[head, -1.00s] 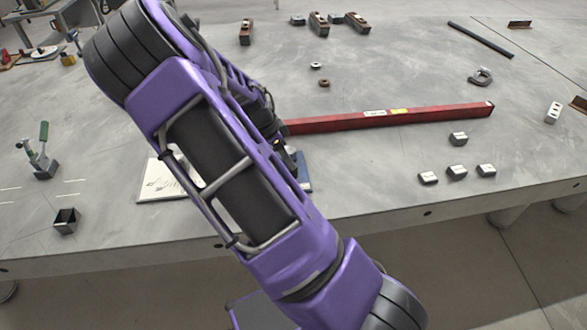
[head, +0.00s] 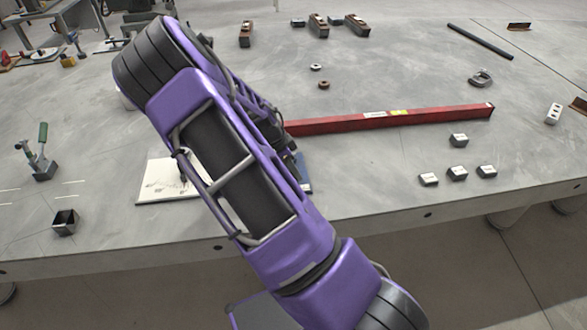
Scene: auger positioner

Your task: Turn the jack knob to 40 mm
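The jack and its knob do not show in the head view; my purple arm crosses the left middle of the picture and hides what lies behind it. My gripper does not show clearly either. Only a dark part shows at the right edge of my arm, and I cannot tell whether it belongs to my wrist. A small piece of a blue thing (head: 305,186) shows just right of my arm on the table. No scale or reading is visible.
A white sheet with a drawing (head: 160,190) lies left of my arm on the grey table (head: 380,175). A long red bar (head: 430,117) lies right of it. A green-handled clamp (head: 43,150) and an open metal box (head: 65,222) stand left. Several small blocks (head: 457,173) lie right.

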